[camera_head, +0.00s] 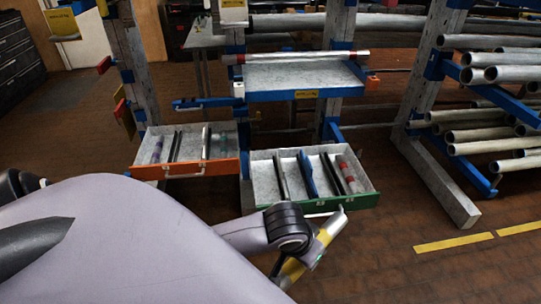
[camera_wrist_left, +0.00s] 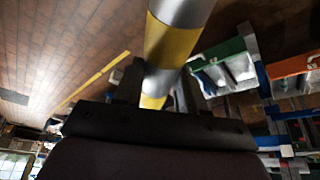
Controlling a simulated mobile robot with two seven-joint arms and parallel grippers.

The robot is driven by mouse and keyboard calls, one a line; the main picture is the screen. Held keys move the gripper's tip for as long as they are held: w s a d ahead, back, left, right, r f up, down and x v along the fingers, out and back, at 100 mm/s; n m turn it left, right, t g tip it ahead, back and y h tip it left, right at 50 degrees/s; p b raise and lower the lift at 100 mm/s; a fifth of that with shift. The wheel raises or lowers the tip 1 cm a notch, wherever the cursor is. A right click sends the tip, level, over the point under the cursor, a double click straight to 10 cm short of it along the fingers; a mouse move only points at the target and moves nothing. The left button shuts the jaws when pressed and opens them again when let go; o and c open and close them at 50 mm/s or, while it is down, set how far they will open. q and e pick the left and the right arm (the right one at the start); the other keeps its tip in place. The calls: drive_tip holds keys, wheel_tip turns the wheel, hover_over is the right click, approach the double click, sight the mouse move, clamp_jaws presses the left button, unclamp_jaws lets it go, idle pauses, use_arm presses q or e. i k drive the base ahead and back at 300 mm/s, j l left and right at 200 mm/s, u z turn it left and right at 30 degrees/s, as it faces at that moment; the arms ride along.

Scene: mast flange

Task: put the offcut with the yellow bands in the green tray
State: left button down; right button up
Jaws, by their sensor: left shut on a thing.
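The offcut with the yellow bands (camera_head: 329,228) is a grey pipe piece, held tilted in front of the green tray in the head view. It fills the top middle of the left wrist view (camera_wrist_left: 174,42). My left gripper (camera_wrist_left: 157,88) is shut on it; in the head view the fingers are partly hidden by my arm. The green tray (camera_head: 358,202) is pulled out low on the rack, with upright dividers and a red-banded offcut (camera_head: 348,172) at its right side. The tray also shows in the wrist view (camera_wrist_left: 218,48). My right gripper is not in view.
An orange-fronted tray (camera_head: 205,167) with dividers and banded pieces sits left of the green one. A blue-edged shelf (camera_head: 300,92) with a long red-banded pipe (camera_head: 293,57) is above. A rack post foot (camera_head: 440,190) stands at the right. The floor at front right is clear.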

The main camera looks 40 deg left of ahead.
sight(262, 187)
drive_tip(key=i+j+u, duration=0.15)
drive_tip(key=u, duration=0.2)
drive_tip(key=i+u, duration=0.3)
drive_tip(key=i+j, duration=0.1)
drive_tip(key=i, duration=0.3)
drive_tip(key=i+j, duration=0.15)
drive_tip(key=i, duration=0.25)
